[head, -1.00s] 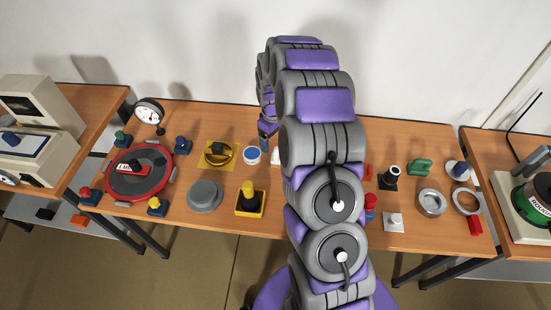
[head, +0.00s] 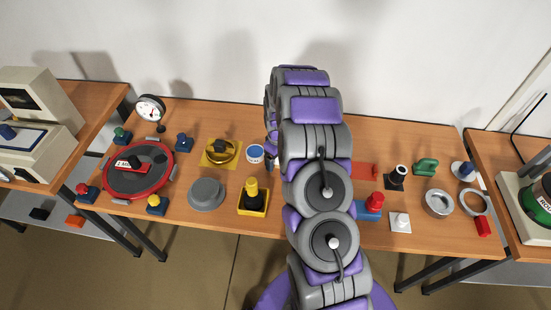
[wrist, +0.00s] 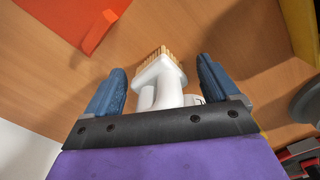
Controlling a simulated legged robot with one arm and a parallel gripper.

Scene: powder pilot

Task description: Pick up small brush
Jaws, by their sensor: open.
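The small brush (wrist: 158,82) is in the middle of the wrist view. It has a white body and handle with tan bristles pointing up in the picture. My gripper (wrist: 160,85) is open, with one blue finger on each side of the brush. Gaps show between the fingers and the brush, so the fingers look apart from it. The lower end of the handle is hidden behind the gripper's dark bar. In the head view my arm hides the brush, and my fingertips cannot be made out there.
An orange-red flat piece (wrist: 80,22) lies beside the brush on the wooden table (head: 340,235). A white and blue tub (head: 255,153) and a yellow block with a black and yellow knob (head: 253,197) stand left of my arm. A red-topped blue item (head: 371,205) is to its right.

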